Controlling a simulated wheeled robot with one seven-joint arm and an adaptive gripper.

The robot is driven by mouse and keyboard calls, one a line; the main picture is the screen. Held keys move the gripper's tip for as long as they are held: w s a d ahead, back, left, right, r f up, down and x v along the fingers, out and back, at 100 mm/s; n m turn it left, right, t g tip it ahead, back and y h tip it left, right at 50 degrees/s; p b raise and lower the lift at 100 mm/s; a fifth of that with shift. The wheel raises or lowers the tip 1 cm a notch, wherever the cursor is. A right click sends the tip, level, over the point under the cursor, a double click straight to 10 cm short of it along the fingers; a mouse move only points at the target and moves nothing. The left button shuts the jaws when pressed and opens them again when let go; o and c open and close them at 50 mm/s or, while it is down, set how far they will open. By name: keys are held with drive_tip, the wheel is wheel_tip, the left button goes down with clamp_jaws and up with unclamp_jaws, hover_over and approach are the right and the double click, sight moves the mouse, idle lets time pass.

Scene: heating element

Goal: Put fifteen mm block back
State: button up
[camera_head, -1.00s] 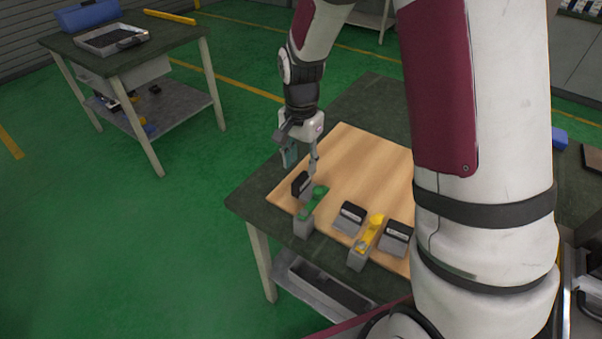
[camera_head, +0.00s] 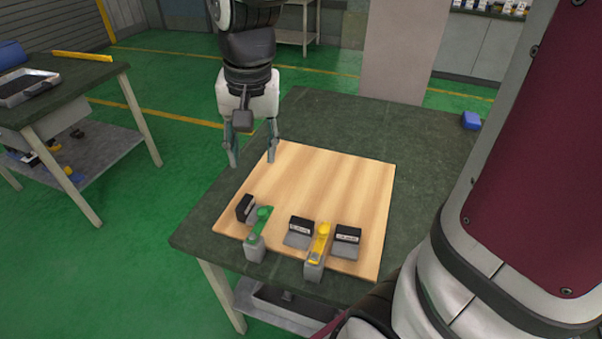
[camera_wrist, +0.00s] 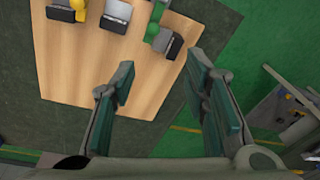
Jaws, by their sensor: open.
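Three grey blocks with black, labelled faces stand near the front of the wooden board (camera_head: 335,180): a left one (camera_head: 246,207), a middle one (camera_head: 300,230) and a right one (camera_head: 346,241). The labels are too small to read, so I cannot tell which is the fifteen mm block. A green clamp-like piece (camera_head: 262,220) sits beside the left block, and a yellow one (camera_head: 321,238) stands between the other two. My gripper (camera_head: 252,160) is open and empty, above the board's far left corner. In the wrist view its fingers (camera_wrist: 160,72) are apart, with the left block (camera_wrist: 172,46) beyond them.
The board lies on a dark green table (camera_head: 420,130). A blue object (camera_head: 471,121) is at its far right. A second table (camera_head: 75,95) with a metal tray (camera_head: 25,87) stands to the left. The board's far half is clear.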

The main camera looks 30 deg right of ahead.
drive_tip(key=s+r+n+t, duration=0.1)
drive_tip(key=s+r+n, duration=0.1)
drive_tip(key=s, duration=0.6)
drive_tip(key=s+r+n+t, duration=0.1)
drive_tip(key=s+n, duration=0.3)
drive_tip(key=s, duration=0.4)
drive_tip(key=shift+s+d+r+n, duration=0.25)
drive_tip(key=shift+r+n, duration=0.05)
drive_tip(key=shift+r, duration=0.4)
drive_tip(key=shift+r+t+p, duration=0.3)
drive_tip(key=shift+r+p, duration=0.45)
drive_tip(key=shift+r, duration=0.2)
drive_tip(key=shift+f, duration=0.1)
drive_tip(key=shift+c, duration=0.5)
drive_tip(key=shift+s, duration=0.1)
drive_tip(key=shift+c, duration=0.4)
